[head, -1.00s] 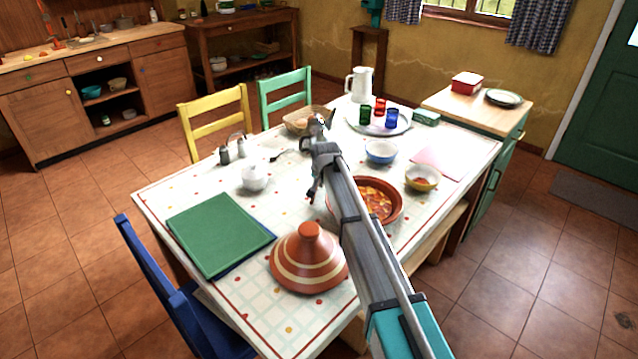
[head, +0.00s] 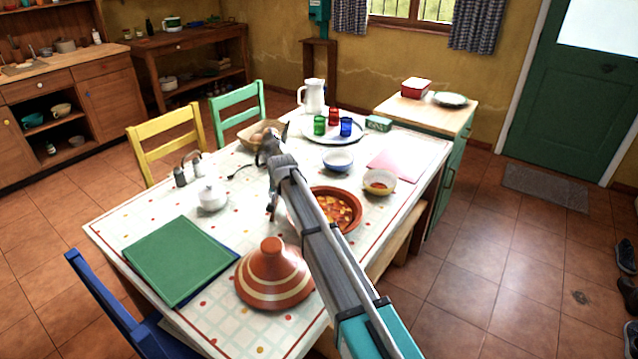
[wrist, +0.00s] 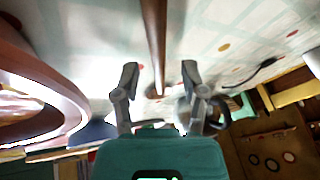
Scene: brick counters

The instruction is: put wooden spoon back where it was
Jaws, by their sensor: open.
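A long brown wooden handle, seemingly the wooden spoon (wrist: 153,40), runs down from the top of the wrist view to between the fingers of my gripper (wrist: 159,72). The fingers are open, with a gap on both sides of the handle. I cannot tell how high it is above the table; its other end is out of view. In the head view my gripper (head: 272,208) is low over the table, left of the terracotta dish of stew (head: 345,208). The spoon is not clear there. The dish's rim (wrist: 62,75) is close on the left in the wrist view.
The table (head: 150,212) also holds a tagine lid (head: 274,275), green folder (head: 180,260), white sugar pot (head: 212,197), blue bowl (head: 338,161), small bowl (head: 379,183) and a tray (head: 330,137) with coloured glasses. A dark utensil (wrist: 250,76) lies to the right in the wrist view.

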